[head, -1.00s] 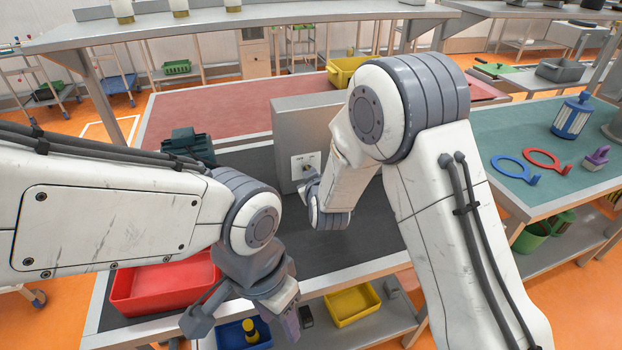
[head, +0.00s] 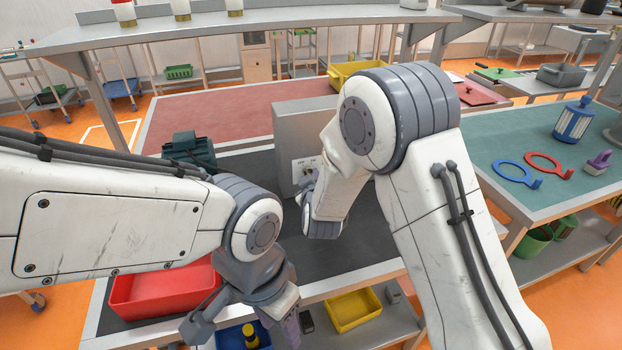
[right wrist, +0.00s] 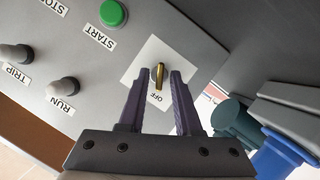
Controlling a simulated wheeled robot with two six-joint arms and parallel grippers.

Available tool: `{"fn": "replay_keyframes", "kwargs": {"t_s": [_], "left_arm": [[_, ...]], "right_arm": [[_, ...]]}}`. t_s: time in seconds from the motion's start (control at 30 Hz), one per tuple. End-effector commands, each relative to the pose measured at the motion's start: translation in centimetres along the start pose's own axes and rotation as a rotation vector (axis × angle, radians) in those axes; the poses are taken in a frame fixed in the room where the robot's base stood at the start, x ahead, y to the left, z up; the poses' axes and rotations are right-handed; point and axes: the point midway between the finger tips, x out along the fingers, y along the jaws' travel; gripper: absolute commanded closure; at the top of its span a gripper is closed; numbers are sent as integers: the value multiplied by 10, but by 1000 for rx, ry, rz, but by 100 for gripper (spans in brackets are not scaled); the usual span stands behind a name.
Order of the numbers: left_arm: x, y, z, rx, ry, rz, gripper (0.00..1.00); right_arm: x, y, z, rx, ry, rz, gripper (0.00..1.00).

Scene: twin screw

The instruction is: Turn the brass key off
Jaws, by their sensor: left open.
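The brass key (right wrist: 159,76) sits in a square white plate on a grey panel in the right wrist view. My right gripper (right wrist: 160,74) has its purple fingers open, one on each side of the key, with a small gap to each. The OFF label (right wrist: 155,97) shows between the fingers. In the head view the white plate (head: 298,164) is on the front of a grey box (head: 300,125), and my right arm hides part of it. My left gripper (head: 243,331) is open and empty in front of the bench, low in the head view.
A red bin (head: 165,288) is on the bench near my left arm. A dark green object (head: 188,150) stands left of the box.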

Motion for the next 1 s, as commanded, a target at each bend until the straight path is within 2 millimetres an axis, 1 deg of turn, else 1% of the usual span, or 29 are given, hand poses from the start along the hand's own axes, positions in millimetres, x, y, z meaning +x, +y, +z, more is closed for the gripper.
{"fn": "replay_keyframes", "kwargs": {"t_s": [0.3,0.4,0.47,0.53,0.8,0.9,1.0], "left_arm": [[0,0,0,0,0,0,50],[2,0,0,0,0,0,50],[4,0,0,0,0,0,50],[6,0,0,0,0,0,50],[14,-1,1,0,0,0,50],[15,-1,1,0,0,0,50],[16,-1,1,0,0,0,50]], "right_arm": [[0,0,1,2,-2,0,60],[-6,0,1,3,-2,0,60],[-13,0,1,3,-1,0,60],[-26,-1,1,2,0,0,60],[-79,-1,0,1,1,-2,60],[-93,-1,0,1,1,-1,60],[-101,-1,0,1,0,-1,60]]}}
